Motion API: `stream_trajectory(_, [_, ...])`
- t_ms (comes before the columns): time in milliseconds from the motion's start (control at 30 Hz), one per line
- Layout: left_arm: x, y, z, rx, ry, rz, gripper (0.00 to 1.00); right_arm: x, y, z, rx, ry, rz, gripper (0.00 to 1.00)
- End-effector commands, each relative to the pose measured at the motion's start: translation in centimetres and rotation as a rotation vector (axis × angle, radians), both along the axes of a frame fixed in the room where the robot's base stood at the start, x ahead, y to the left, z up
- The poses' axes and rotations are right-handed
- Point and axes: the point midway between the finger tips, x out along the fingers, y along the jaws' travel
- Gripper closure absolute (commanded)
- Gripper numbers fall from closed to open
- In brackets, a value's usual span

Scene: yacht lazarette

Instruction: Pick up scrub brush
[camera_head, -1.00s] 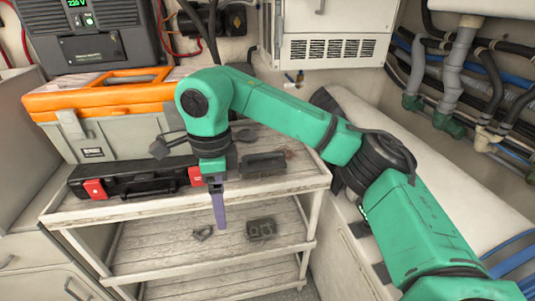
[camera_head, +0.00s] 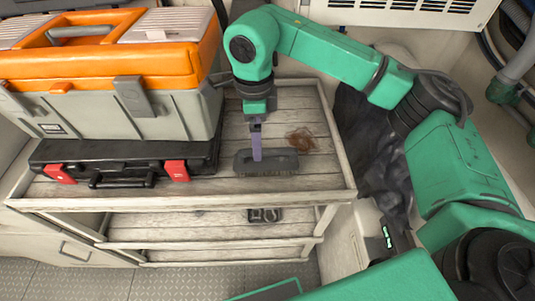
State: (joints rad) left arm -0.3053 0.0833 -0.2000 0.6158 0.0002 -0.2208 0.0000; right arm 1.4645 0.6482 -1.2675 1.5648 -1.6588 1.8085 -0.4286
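The scrub brush (camera_head: 278,163), dark grey with bristles along its lower edge, lies on the top wooden shelf of the cart (camera_head: 230,190), right of the black case. My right gripper (camera_head: 257,155) points down at the brush from above, and its purple-grey finger overlaps the left-middle part of the brush in the picture. The fingers show edge-on, so I cannot tell whether they are open or closed, or whether they touch the brush. My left gripper is not in view.
A small dark item (camera_head: 264,215) lies on a lower shelf. The shelf's front right is bare.

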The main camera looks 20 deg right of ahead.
Motion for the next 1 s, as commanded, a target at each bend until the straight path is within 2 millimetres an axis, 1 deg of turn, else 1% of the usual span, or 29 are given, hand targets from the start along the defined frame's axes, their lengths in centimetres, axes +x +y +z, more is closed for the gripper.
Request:
stream_trajectory(33, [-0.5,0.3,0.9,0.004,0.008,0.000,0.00,0.0,-0.1,-0.8,-0.002,0.005,-0.003,0.00])
stream_trajectory(100, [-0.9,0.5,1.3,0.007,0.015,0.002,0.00,0.0,-0.1,-2.4,-0.002,0.004,-0.003,0.00])
stream_trajectory(200, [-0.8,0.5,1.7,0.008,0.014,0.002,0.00,0.0,-0.1,-3.8,0.000,0.002,-0.003,0.00])
stream_trajectory(267, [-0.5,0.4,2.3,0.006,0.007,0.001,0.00,-0.1,-0.2,-4.4,-0.001,0.002,-0.003,0.00])
stream_trajectory(367, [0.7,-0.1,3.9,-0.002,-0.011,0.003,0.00,-0.3,-0.4,-6.0,-0.002,0.006,-0.003,0.00])
stream_trajectory(400, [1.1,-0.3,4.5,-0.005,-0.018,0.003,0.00,-0.4,-0.4,-6.8,-0.002,0.005,-0.002,0.00])
stream_trajectory(500, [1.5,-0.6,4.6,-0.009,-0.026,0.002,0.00,-0.3,-0.3,-8.7,-0.001,0.001,-0.001,0.00])
stream_trajectory(600, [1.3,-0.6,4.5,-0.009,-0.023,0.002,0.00,-0.2,-0.4,-9.3,0.000,-0.001,-0.001,0.00])
stream_trajectory(733, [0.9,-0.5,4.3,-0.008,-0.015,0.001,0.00,-0.2,-0.4,-9.3,0.000,-0.002,-0.002,0.00])
stream_trajectory(767, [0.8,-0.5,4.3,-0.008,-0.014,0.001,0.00,-0.2,-0.4,-9.3,0.000,-0.002,-0.002,0.11])
stream_trajectory(800, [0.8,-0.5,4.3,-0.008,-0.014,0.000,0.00,-0.2,-0.4,-9.3,0.000,-0.002,-0.002,0.27])
stream_trajectory(867, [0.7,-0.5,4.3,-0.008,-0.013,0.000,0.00,-0.2,-0.4,-9.3,0.000,-0.002,-0.002,0.50])
stream_trajectory(900, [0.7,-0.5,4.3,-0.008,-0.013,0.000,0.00,-0.2,-0.4,-9.3,0.000,-0.002,-0.002,0.65])
stream_trajectory(967, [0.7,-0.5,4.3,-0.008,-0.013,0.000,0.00,-0.2,-0.4,-9.3,0.000,-0.002,-0.002,0.88])
stream_trajectory(1000, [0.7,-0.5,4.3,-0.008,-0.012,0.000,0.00,-0.2,-0.4,-9.3,0.000,-0.002,-0.002,0.90])
